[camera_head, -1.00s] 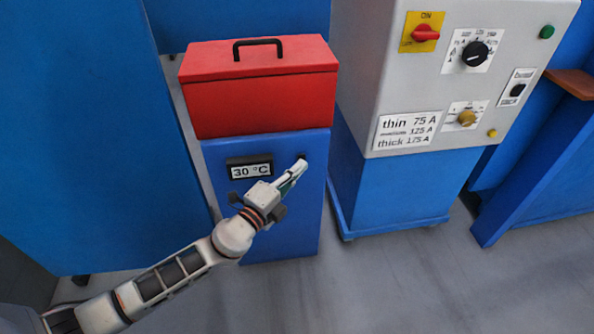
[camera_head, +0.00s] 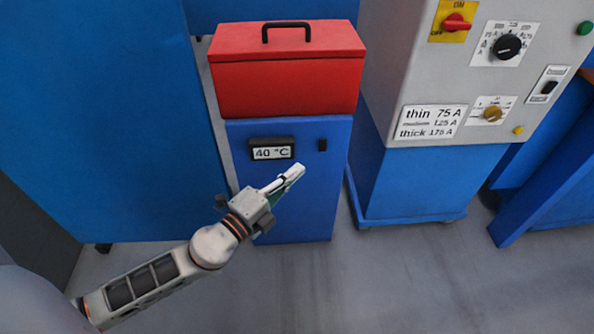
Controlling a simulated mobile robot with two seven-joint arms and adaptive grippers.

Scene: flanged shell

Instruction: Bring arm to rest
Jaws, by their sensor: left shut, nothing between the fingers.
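My left arm comes in from the lower left, and its gripper (camera_head: 293,173) is shut with nothing between the fingers. The fingertips show in front of the blue cabinet (camera_head: 297,222), below and left of a small black switch (camera_head: 322,145). The fingers look apart from the switch. The cabinet's display (camera_head: 272,153) reads 40 °C. My right gripper is not in view.
A red box (camera_head: 288,86) with a black handle sits on top of the cabinet. A grey machine (camera_head: 440,70) with knobs and a thin/thick label stands to the right on a blue base. Blue panels stand at left. Grey floor (camera_head: 400,285) is clear in front.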

